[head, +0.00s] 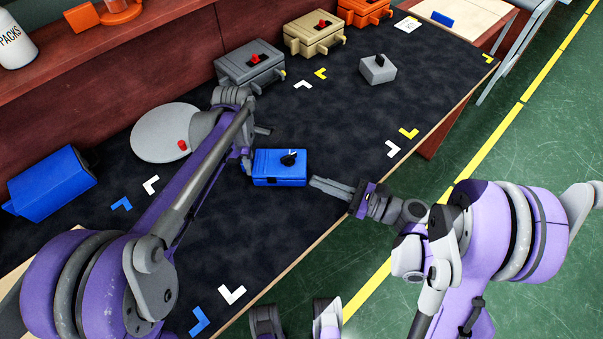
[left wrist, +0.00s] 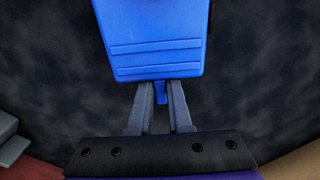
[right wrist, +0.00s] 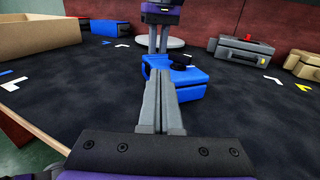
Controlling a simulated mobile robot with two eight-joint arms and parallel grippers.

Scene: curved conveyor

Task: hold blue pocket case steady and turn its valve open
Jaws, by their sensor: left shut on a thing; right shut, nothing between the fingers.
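The blue pocket case (head: 268,174) lies on the dark mat, with a black valve knob (head: 289,159) on its top near the right end. In the left wrist view the case (left wrist: 155,45) shows its ribbed face and a small blue tab. My left gripper (head: 246,163) is shut on the case at its left end; in the left wrist view its fingers (left wrist: 161,95) straddle the tab. My right gripper (head: 313,183) is shut and empty, just right of the case. In the right wrist view its fingertips (right wrist: 160,75) appear before the case (right wrist: 185,75) and knob (right wrist: 181,62).
A grey case (head: 248,68), a tan case (head: 313,38) and an orange case (head: 364,10) stand along the back. A small grey box (head: 377,70) sits at right. A larger blue case (head: 50,184) and round grey disc (head: 160,133) are at left. Mat around the case is mostly clear.

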